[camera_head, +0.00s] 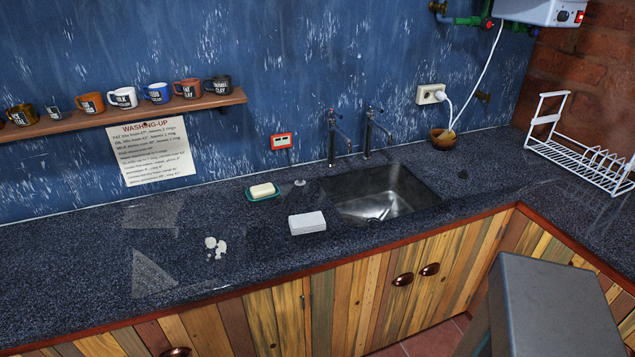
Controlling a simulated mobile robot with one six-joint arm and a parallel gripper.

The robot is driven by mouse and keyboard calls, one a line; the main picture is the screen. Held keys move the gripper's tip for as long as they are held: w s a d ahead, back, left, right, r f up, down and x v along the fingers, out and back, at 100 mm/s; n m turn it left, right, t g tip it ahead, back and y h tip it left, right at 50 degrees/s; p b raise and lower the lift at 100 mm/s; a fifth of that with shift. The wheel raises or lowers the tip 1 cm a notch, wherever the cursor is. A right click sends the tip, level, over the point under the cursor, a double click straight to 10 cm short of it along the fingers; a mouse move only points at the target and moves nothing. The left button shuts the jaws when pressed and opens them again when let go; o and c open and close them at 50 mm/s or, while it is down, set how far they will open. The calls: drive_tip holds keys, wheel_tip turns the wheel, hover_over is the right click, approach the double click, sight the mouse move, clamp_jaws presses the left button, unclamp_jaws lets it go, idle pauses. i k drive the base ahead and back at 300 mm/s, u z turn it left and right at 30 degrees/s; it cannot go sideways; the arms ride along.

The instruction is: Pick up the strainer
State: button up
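A small pale round item (299,183) lies on the dark counter, between the soap dish and the sink. It may be the strainer, but it is too small to tell for sure. The metal sink (403,197) is set into the counter right of it. A shiny shape shows at the sink's bottom, and I cannot make out what it is. My gripper is not in view.
A green dish with yellow soap (262,191) and a white block (307,223) are on the counter (70,262). Two taps (368,132) rise behind the sink. A brown bowl (442,139) and a white dish rack (580,155) stand to the right. Mugs line a wall shelf (150,105).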

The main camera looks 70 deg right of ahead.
sight(300, 183)
drive_tip(key=z, duration=0.85)
drive_tip(key=k, duration=0.65)
drive_tip(key=z, duration=0.05)
drive_tip(key=i, duration=0.6)
drive_tip(key=z, duration=0.1)
